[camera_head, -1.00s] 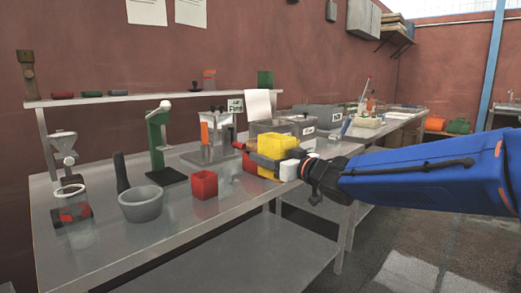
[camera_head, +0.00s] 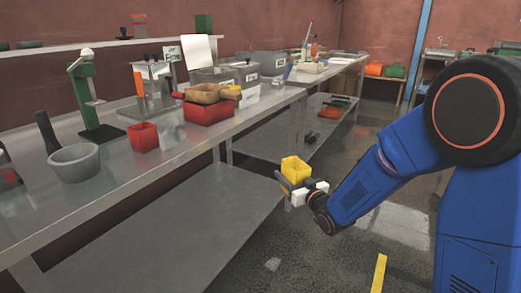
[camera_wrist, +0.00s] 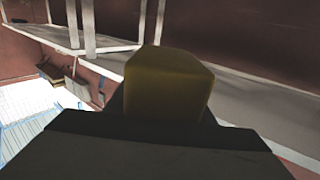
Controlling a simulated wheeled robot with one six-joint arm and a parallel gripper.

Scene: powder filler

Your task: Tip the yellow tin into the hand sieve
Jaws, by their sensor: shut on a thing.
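The yellow tin (camera_head: 296,168) is held in my gripper (camera_head: 289,184), out over the floor in front of the bench. It looks roughly upright, with its open top showing; its contents cannot be made out. In the wrist view the tin (camera_wrist: 168,85) stands dark yellow beyond the dark gripper (camera_wrist: 160,145). A shallow tan vessel (camera_head: 203,94), which looks like the hand sieve, sits on a red bin (camera_head: 211,112) on the bench. My gripper is well apart from it, lower and to its right.
The metal bench (camera_head: 190,145) also carries a grey mortar (camera_head: 74,165), a small red box (camera_head: 144,137), a green-framed stand (camera_head: 84,98) and grey bins (camera_head: 222,76). A small yellow item (camera_head: 232,92) is beside the tan vessel. The floor around my gripper is clear.

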